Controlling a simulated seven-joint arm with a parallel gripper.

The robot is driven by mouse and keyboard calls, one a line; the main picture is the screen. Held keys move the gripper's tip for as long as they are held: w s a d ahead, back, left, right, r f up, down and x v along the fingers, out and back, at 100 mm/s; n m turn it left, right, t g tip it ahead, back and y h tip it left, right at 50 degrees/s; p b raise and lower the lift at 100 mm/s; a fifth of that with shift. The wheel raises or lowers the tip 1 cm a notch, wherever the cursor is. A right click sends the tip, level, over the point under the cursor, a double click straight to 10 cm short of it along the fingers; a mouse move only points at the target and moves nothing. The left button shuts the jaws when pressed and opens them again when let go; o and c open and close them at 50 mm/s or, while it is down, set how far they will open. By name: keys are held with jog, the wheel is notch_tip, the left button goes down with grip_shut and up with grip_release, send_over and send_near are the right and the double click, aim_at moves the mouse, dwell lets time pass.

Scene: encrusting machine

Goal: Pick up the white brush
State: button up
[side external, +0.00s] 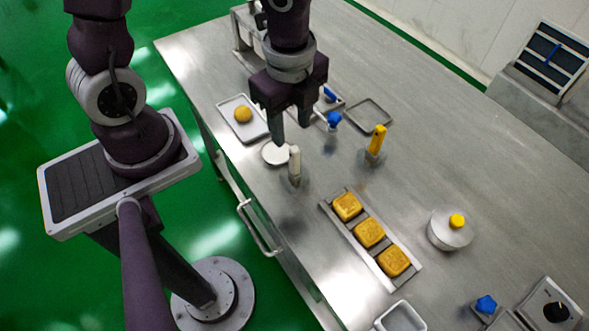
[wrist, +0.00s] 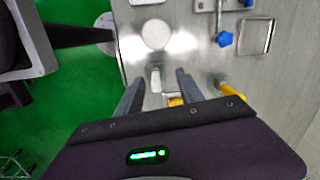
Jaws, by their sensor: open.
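The white brush (side external: 294,163) stands upright on the steel table, its pale handle pointing up. In the wrist view the white brush (wrist: 155,80) shows between the two fingers. My gripper (side external: 290,132) is open and empty, pointing down just above the brush handle in the side view. In the wrist view my gripper (wrist: 158,77) has its fingers apart on either side of the brush. I cannot tell the exact height gap between fingertips and handle.
A white round plate (side external: 272,154) lies beside the brush. A yellow-handled tool (side external: 376,140) and a blue-knobbed tool (side external: 333,120) stand to the right. A rack (side external: 340,222) with yellow blocks lies in front.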

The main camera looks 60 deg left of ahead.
aim_at(294, 164)
jog(key=shift+s+d+f+m+h, duration=0.1)
jog(key=shift+d+f+m+h, duration=0.2)
jog(key=shift+d+f+m, duration=0.6)
jog(key=f, duration=0.7)
jog(key=shift+s+d, duration=0.1)
jog(key=shift+s, duration=0.1)
grip_shut()
